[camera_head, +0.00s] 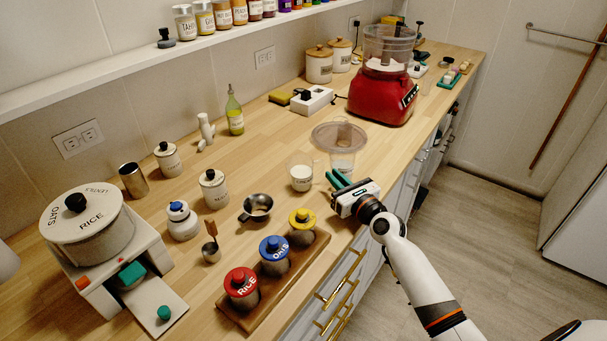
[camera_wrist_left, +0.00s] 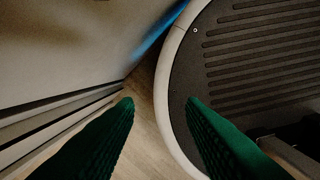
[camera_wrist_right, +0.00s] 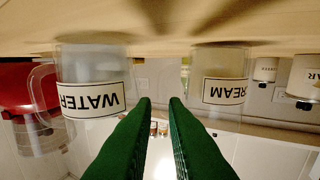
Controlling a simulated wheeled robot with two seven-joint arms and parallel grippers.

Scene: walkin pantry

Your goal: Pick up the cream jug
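The cream jug (camera_head: 300,176) is a small clear vessel with pale contents and a CREAM label, upright on the wooden counter. My right gripper (camera_head: 337,179) is at the counter's front edge, to the right of the jug, its green fingers pointing over the counter. In the right wrist view, which is upside down, the cream jug (camera_wrist_right: 221,78) is right of the fingertips (camera_wrist_right: 160,101) and a WATER jug (camera_wrist_right: 92,75) is left of them. The right fingers are partly apart with nothing between them. My left gripper (camera_wrist_left: 159,102) shows only in its wrist view, open and empty.
A dark metal cup (camera_head: 256,207) and a wooden rack (camera_head: 318,247) of lidded jars are nearer. A red food processor (camera_head: 382,92) is farther back.

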